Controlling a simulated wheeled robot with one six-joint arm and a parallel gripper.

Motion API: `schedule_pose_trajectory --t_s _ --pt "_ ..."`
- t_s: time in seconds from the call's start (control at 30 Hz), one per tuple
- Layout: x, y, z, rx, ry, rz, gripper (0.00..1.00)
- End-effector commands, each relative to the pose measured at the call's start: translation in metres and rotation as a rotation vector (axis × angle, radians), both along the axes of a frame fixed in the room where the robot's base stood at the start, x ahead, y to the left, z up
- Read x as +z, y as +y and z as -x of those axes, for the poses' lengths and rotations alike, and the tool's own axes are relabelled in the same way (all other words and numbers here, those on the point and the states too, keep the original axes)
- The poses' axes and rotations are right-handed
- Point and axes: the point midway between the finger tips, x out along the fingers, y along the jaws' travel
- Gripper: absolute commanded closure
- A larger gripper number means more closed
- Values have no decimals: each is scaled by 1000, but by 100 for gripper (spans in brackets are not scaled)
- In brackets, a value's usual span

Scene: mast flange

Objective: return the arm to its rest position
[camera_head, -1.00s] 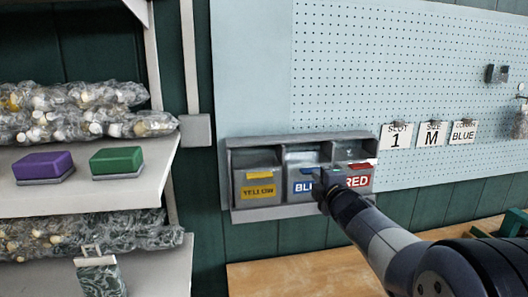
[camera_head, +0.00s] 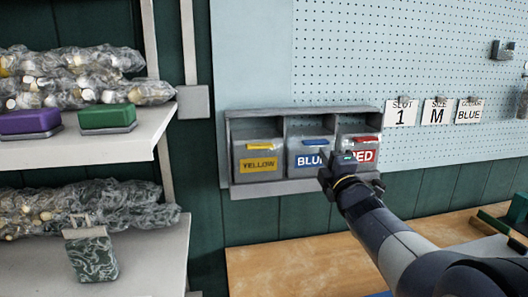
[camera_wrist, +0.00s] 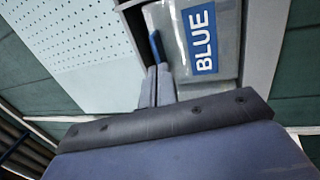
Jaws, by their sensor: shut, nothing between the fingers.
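My gripper (camera_head: 328,166) is in front of the bin rack, over the border between the blue bin (camera_head: 305,145) and the red bin (camera_head: 351,147). It partly hides the BLUE and RED labels. In the wrist view my gripper's fingers (camera_wrist: 157,85) are together and empty, pointing at the blue bin (camera_wrist: 226,70), whose BLUE label and blue handle show beside the fingertips. Whether the fingertips touch the bin I cannot tell. My arm reaches in from the lower right.
The yellow bin (camera_head: 258,168) is at the rack's left. A pegboard (camera_head: 370,60) with cards reading 1, M and BLUE is above and right. A shelf (camera_head: 100,148) at left holds a purple block (camera_head: 30,123), a green block (camera_head: 106,117) and bagged items. A wooden bench (camera_head: 290,270) lies below.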

Motion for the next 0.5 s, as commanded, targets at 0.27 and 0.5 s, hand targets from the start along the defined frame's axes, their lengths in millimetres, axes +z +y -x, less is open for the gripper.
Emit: schedule_pose_trajectory --t_s 0.27,0.5 --pt "-16 -2 10 -1 -111 -23 100" --pt "-24 -4 18 -1 -211 -43 100"
